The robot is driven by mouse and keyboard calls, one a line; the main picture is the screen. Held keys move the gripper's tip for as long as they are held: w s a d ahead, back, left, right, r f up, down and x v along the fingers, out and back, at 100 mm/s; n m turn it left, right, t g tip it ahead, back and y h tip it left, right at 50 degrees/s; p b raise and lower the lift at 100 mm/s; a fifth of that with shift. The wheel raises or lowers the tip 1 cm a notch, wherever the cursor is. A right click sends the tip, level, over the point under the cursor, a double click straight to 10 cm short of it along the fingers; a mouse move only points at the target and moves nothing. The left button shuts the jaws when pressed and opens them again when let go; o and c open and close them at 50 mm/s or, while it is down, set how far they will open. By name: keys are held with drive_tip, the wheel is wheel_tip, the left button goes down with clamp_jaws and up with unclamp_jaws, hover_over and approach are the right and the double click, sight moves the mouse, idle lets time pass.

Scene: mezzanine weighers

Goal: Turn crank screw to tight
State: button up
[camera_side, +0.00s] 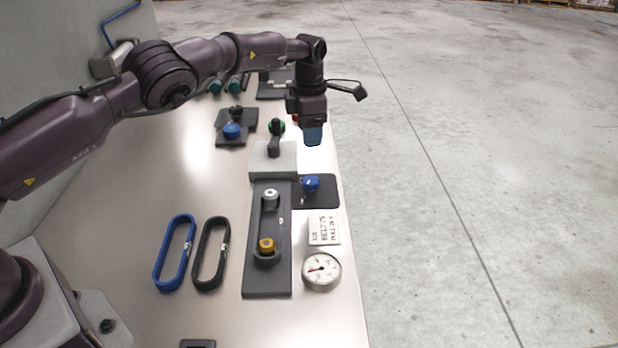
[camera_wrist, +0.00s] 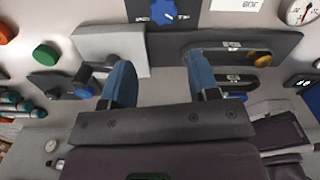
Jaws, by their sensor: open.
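No "tight" marking is legible. My gripper (camera_side: 313,136) has blue fingers and hangs to the right of the crank in the side view, apart from it. In the wrist view my gripper (camera_wrist: 160,72) has its fingers spread with nothing between them.
A belt plate (camera_side: 257,285) with two pulleys is in front of the block. A blue knob (camera_side: 311,183) on a dark plate, a lettered card (camera_side: 323,230) and a gauge (camera_side: 321,270) stand along the right edge. Blue (camera_side: 162,275) and black (camera_side: 201,275) belts lie left.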

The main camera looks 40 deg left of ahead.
sight(309, 180)
drive_tip(key=f+n, duration=0.1)
drive_tip(key=f, duration=0.7)
drive_tip(key=f+n, duration=0.1)
drive_tip(key=f, duration=0.4)
drive_tip(key=shift+s+d+n, duration=0.1)
drive_tip(key=shift+s+n, duration=0.1)
drive_tip(key=shift+n, duration=0.1)
drive_tip(key=c, duration=0.6)
